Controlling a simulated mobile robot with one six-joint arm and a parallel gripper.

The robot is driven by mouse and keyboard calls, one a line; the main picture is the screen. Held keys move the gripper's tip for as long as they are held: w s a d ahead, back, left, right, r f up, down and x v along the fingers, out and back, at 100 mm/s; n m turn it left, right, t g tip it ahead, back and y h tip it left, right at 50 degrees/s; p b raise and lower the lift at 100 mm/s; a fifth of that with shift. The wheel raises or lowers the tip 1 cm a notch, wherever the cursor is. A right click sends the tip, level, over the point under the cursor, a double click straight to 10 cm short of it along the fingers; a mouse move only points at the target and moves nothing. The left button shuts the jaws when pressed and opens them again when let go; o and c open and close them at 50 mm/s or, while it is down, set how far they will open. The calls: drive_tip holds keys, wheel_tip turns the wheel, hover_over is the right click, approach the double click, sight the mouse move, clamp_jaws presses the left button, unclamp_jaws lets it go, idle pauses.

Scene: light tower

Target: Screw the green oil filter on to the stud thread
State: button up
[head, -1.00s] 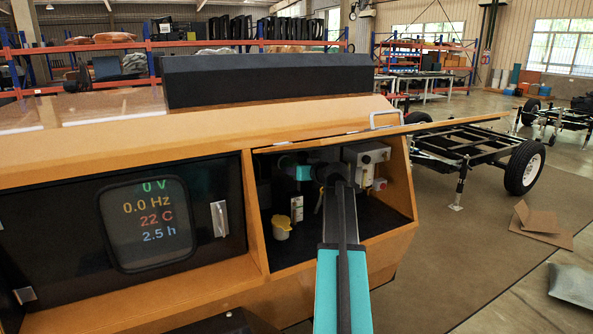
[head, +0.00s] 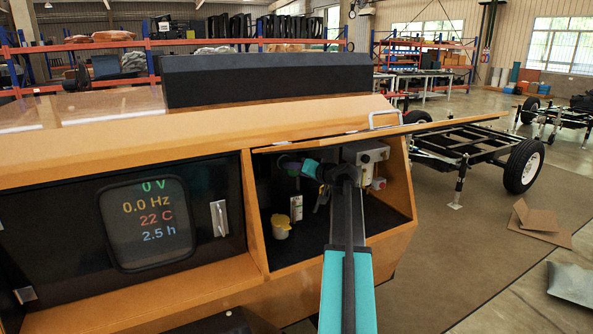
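My arm reaches into the open compartment (head: 285,258) at the right of the orange cabinet. Its teal wrist part is near the upper middle of the opening. My gripper (head: 291,164) is small and dark at the left end of the wrist, against the dark back wall. A small dark green shape there, with a purplish patch beside it, may be the green oil filter (head: 293,171). I cannot tell whether the fingers hold it or only lie near it. The stud thread cannot be made out.
A yellow-capped container (head: 281,226) stands on the compartment floor at the left, below a small white box (head: 296,207). Grey control boxes (head: 368,154) are at the upper right. The compartment's side walls and top edge enclose my arm closely.

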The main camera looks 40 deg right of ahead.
drive_tip(key=m+t+y, duration=0.1)
drive_tip(key=m, duration=0.2)
drive_tip(key=shift+d+m, duration=0.15)
drive_tip(key=shift+m, duration=0.15)
drive_tip(key=shift+w+m, duration=0.1)
drive_tip(key=shift+m, duration=0.2)
drive_tip(key=m+t, duration=0.1)
drive_tip(key=m, duration=0.3)
drive_tip(key=shift+m+t+y, duration=0.3)
drive_tip(key=shift+t+y, duration=0.1)
idle(0.4)
drive_tip(key=m+t, duration=0.1)
drive_tip(key=m, duration=0.4)
drive_tip(key=shift+w+f+p, duration=0.1)
drive_tip(key=shift+p, duration=0.25)
drive_tip(key=shift+t, duration=0.3)
